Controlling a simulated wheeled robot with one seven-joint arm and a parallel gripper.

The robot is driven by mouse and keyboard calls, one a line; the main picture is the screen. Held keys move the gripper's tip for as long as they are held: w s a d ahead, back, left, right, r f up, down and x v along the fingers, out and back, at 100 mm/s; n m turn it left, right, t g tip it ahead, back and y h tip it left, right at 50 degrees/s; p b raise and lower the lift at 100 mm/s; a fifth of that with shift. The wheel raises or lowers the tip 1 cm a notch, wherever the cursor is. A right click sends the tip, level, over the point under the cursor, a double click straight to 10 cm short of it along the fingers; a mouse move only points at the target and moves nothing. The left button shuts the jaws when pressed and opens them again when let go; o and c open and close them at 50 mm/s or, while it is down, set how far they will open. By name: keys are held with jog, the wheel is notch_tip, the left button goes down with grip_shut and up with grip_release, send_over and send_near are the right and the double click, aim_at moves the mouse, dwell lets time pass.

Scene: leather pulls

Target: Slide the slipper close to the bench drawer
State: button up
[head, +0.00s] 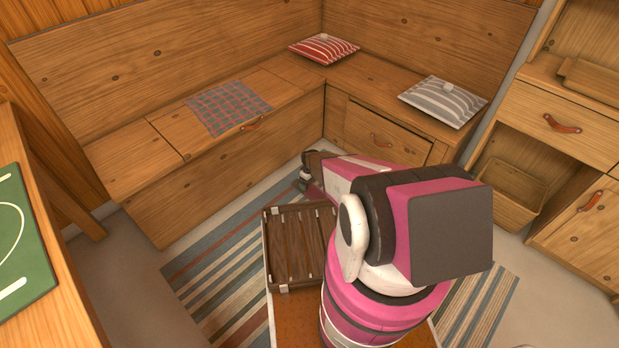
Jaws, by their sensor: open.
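I cannot make out a slipper; my arm covers much of the floor before the drawer. My gripper (304,181) is at the far end of my arm, low in front of the bench corner and left of the drawer. It is open, small and partly hidden by my arm. I see nothing clearly between its fingers.
A striped rug (215,280) covers the floor. A slatted dark wooden crate (298,245) is left of my arm. A checked cloth (228,108) and cushions, red (324,48) and grey (442,101), lie on the benches. A basket (509,190) is at right; a table (60,250) at left.

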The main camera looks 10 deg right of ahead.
aim_at(310, 187)
notch_tip(310, 187, down, 5)
jog(key=shift+f, duration=0.15)
jog(key=c, duration=0.7)
jog(key=shift+o, duration=0.2)
